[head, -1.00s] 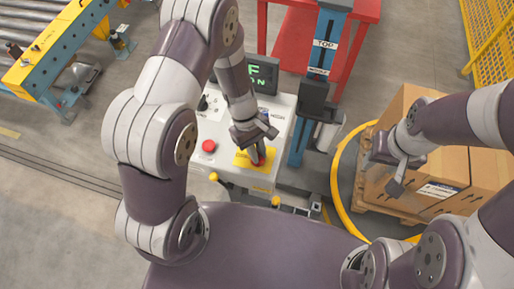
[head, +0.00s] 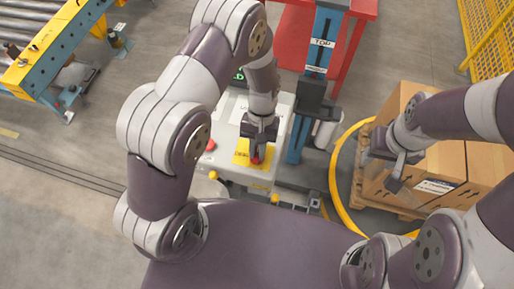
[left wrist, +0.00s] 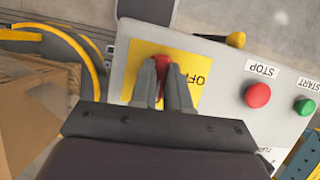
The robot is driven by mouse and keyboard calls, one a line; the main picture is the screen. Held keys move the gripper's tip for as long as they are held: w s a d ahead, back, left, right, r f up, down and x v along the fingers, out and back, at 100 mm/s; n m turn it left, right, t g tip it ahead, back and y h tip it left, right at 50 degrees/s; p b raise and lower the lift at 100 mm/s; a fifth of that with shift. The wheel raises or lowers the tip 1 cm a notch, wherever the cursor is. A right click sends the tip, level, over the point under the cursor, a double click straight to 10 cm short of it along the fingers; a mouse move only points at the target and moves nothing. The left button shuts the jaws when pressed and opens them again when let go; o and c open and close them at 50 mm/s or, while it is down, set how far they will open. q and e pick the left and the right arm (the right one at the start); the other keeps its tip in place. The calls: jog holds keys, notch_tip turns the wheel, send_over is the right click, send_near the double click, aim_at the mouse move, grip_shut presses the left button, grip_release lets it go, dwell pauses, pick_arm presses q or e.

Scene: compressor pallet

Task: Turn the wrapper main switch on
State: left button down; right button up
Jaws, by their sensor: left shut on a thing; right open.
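The wrapper main switch is a red handle (left wrist: 162,63) on a yellow plate (left wrist: 196,64) with lettering that reads OFF in the left wrist view. The plate (head: 241,153) sits on the front of the white control panel (head: 222,140). My left gripper (left wrist: 163,75) is shut on the red handle, one finger on each side of it. In the head view the left gripper (head: 257,153) points down at the plate, and the handle's turn is hard to read. My right gripper (head: 394,172) is open and empty beside the cartons.
A red STOP button (left wrist: 258,95) and a green START button (left wrist: 304,107) sit on the same panel. A blue mast (head: 310,100) stands just right of it. Stacked cartons (head: 445,165) and a yellow ring (head: 336,185) lie to the right.

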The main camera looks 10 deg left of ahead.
pick_arm(q)
jog(key=shift+s+f+m, duration=0.2)
jog(key=shift+f+m, duration=0.05)
jog(key=shift+m, duration=0.25)
jog(key=c, duration=1.1)
grip_release()
jog(key=shift+w, duration=0.1)
jog(key=shift+w+r, duration=0.1)
jog(key=shift+w+r, duration=0.2)
jog(key=shift+r, duration=0.05)
jog(key=p+v, duration=0.4)
jog(key=v, duration=0.8)
jog(key=shift+d, duration=0.2)
